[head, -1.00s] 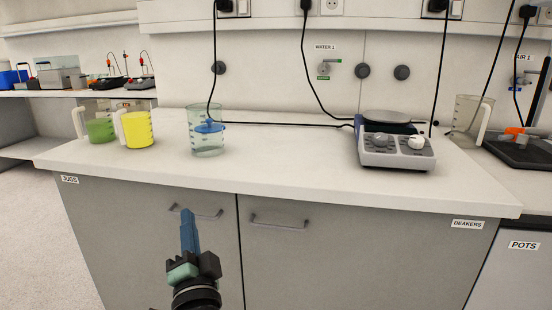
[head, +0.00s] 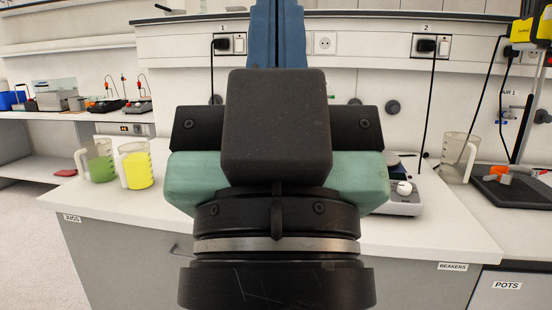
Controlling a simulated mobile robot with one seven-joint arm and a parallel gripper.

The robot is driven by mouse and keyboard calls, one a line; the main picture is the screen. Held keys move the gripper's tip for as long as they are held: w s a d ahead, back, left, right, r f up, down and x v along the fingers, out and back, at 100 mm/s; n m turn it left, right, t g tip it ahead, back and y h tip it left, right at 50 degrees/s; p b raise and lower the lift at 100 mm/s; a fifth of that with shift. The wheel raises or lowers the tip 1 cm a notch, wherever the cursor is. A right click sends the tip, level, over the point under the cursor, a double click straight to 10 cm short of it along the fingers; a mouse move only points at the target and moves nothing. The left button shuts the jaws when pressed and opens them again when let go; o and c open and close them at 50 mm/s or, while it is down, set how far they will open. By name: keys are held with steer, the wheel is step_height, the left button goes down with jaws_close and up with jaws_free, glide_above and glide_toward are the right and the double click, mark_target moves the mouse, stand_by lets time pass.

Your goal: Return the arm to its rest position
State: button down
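My gripper (head: 278,35) fills the middle of the head view, close to the camera and pointing up. Its two blue fingers lie side by side with only a thin seam between them, so it looks shut. The black and green gripper body stands between the camera and the bench and touches nothing that I can see.
The white bench (head: 440,228) lies behind my gripper. A green jug (head: 98,163) and a yellow jug (head: 137,170) stand at its left. A hotplate (head: 403,203), partly hidden, and a clear jug (head: 455,160) stand right. The beaker's place is covered by my gripper.

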step_height(320, 180, up, 22)
steer(key=p, duration=1.9)
